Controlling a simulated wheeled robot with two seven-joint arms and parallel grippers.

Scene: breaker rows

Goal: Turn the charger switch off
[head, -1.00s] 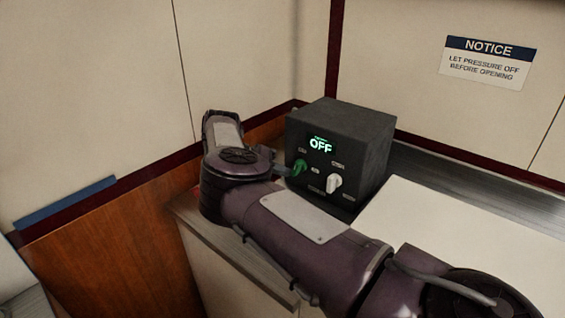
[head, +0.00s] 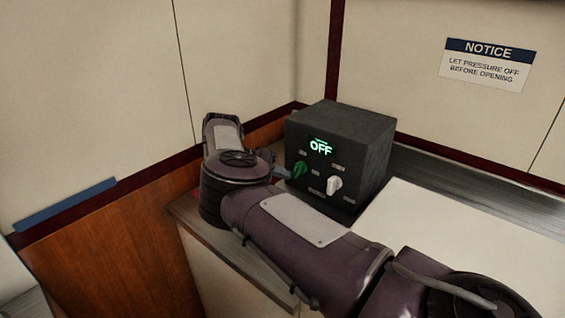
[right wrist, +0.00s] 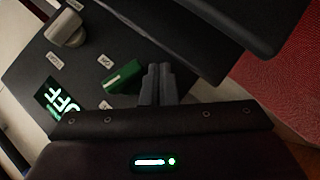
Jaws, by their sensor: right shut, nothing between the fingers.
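A dark control box (head: 352,130) stands on the counter in the corner. My right gripper (head: 284,173) is shut and empty, just left of the green knob. In the right wrist view, its closed fingertips (right wrist: 158,70) are close beside the green knob (right wrist: 123,77); contact is unclear. The white knob (right wrist: 65,29) is farther off. My left gripper is not in view.
The grey counter (head: 450,181) runs along the back wall, with a pale flat surface (head: 470,235) to the right of the box. Walls close in behind and left of the box. A notice sign (head: 486,64) hangs on the wall.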

